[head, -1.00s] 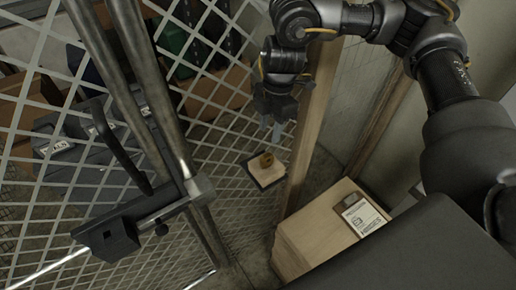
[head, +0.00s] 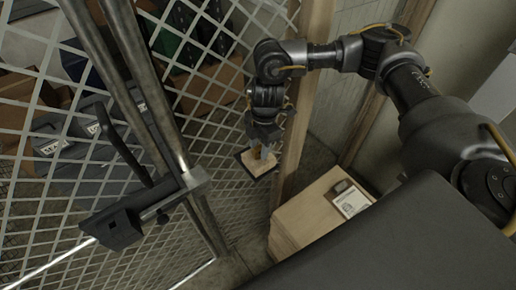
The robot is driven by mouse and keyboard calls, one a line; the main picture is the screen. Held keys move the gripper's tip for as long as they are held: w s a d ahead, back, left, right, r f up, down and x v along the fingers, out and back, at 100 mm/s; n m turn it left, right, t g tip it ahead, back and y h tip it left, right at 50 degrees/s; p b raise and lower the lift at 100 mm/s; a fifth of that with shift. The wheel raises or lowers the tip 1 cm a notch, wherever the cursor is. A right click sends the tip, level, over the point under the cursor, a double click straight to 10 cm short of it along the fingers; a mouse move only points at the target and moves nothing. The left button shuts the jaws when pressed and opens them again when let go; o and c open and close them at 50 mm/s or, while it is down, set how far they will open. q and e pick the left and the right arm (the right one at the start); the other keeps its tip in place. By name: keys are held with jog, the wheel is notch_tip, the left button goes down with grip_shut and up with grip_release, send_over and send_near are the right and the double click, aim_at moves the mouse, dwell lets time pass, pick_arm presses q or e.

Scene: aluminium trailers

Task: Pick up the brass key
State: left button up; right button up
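A small brass-coloured item, which I take for the brass key (head: 256,154), is on a small pale wooden board with a dark edge (head: 259,171) beside the mesh. It is too small and too covered to make out its shape. My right gripper (head: 264,152) points down directly over the board, with its fingertips at the brass item and hiding part of it. I cannot tell whether the fingers are closed on it. My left gripper is not in view.
A metal mesh gate (head: 60,215) with steel posts and a black latch with a handle (head: 125,215) fills the left. A wooden post (head: 303,100) rises beside my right gripper. Cases lie behind the mesh.

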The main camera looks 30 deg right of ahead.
jog(key=shift+a+f, duration=0.1)
jog(key=shift+f, duration=0.75)
jog(key=shift+c, duration=0.4)
grip_shut()
jog(key=shift+r, duration=0.1)
